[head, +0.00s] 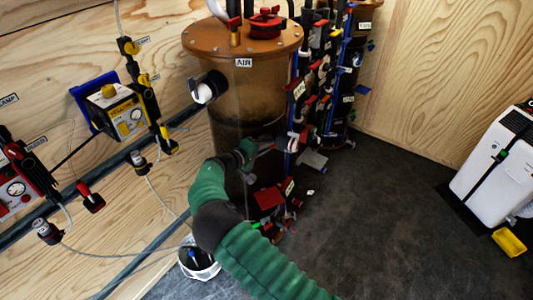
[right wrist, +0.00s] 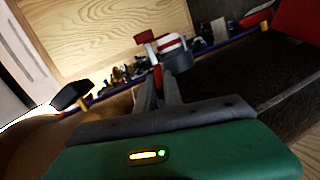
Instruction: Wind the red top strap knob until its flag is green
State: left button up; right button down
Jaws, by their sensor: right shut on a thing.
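My right gripper (head: 262,147) reaches in front of the brown tank, close to the strip of valves and fittings on its right side. In the right wrist view, the fingers of my right gripper (right wrist: 158,92) are closed on a thin red T-shaped part (right wrist: 156,76), which I take to be the red strap knob. A white cap with a red band (right wrist: 172,46) is just behind it. The contact is small and dark in the head view. I cannot make out the knob's flag or its colour. My left gripper is not in view.
The brown tank (head: 240,90) has a red knob (head: 266,22) on its lid. Yellow (head: 122,115) and red (head: 18,185) gauge units hang on the left wall. A white bucket (head: 203,270) is by my arm. A white unit (head: 497,165) stands right. The dark floor between is clear.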

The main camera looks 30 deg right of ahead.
jog(key=shift+a+f+h+b, duration=0.1)
jog(key=shift+f+h+b, duration=0.2)
jog(key=shift+h+b, duration=0.15)
jog(key=shift+s, duration=0.1)
jog(key=c, duration=1.5)
grip_release()
jog(key=shift+r, duration=0.1)
